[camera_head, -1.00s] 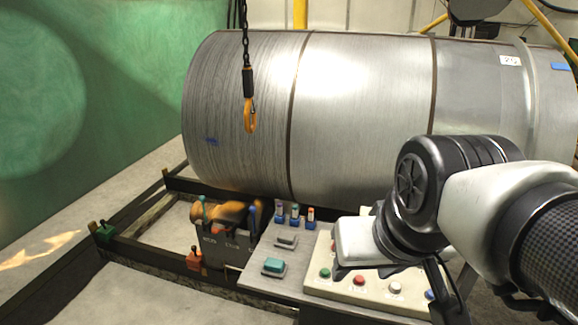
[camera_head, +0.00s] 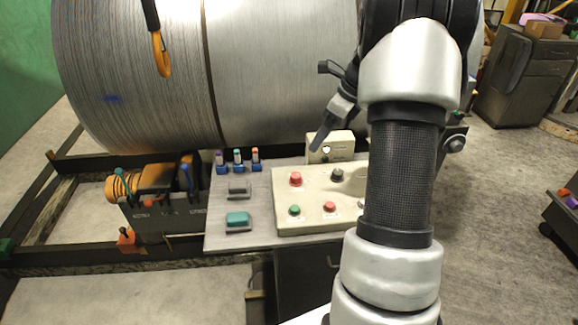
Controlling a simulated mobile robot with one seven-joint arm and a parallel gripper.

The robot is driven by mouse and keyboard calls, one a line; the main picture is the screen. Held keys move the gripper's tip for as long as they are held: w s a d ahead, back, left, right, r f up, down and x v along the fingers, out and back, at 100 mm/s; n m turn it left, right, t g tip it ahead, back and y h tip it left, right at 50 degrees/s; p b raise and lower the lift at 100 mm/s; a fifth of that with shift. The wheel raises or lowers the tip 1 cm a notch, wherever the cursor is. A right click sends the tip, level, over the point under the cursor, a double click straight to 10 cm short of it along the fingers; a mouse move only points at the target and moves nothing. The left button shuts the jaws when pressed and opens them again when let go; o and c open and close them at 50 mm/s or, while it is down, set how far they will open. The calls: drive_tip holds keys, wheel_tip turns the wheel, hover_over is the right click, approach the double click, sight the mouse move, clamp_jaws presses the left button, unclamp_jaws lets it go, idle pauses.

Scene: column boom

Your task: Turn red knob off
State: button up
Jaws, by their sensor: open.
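A cream control panel (camera_head: 290,220) sits on a grey metal table in front of the large drum. A larger red knob (camera_head: 295,179) is on its upper left part. A smaller red button (camera_head: 330,207) is lower and to the right, beside a green button (camera_head: 294,210). A black knob (camera_head: 337,175) is right of the larger red one. My gripper (camera_head: 319,142) is above and behind the panel, up and right of the larger red knob and apart from it. It is open; only part of its fingers shows. My arm hides the panel's right side.
The big metal drum (camera_head: 130,85) fills the back. A hook (camera_head: 160,55) hangs in front of it. A small cream box (camera_head: 330,148) stands behind the panel. Small coloured switches (camera_head: 238,162) and a teal button (camera_head: 238,219) are left of it. Levers (camera_head: 186,180) stand farther left.

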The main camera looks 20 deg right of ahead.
sight(297, 175)
drive_tip(key=x, duration=1.7)
drive_tip(key=c, duration=1.1)
drive_tip(key=shift+o, duration=0.2)
